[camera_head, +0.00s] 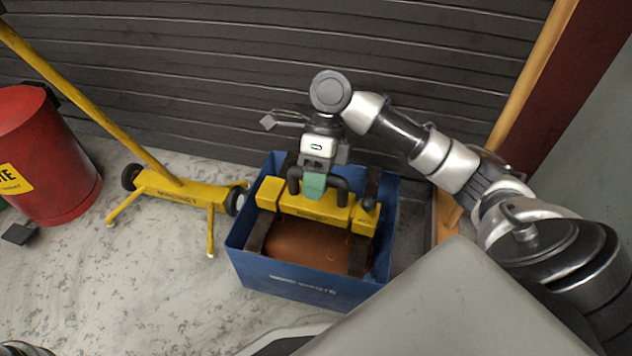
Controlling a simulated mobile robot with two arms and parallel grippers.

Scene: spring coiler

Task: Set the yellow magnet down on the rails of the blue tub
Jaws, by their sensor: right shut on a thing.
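The yellow magnet (270,192) is a long yellow bar with dark handles, inside the outline of the blue tub (312,288). Dark rails (357,262) run front to back across the tub at left and right, with the magnet lying crosswise over them. I cannot tell whether it touches them. My right gripper (315,186) points down at the magnet's middle and is shut on its handle; the gripper hides part of the bar. Brown material (300,244) shows in the tub below.
A yellow wheeled stand (180,188) with a long slanted pole stands left of the tub. A red bin (45,160) is at the far left. A dark slatted shutter (230,70) is behind, a wooden post (530,75) at right. Bare floor lies front left.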

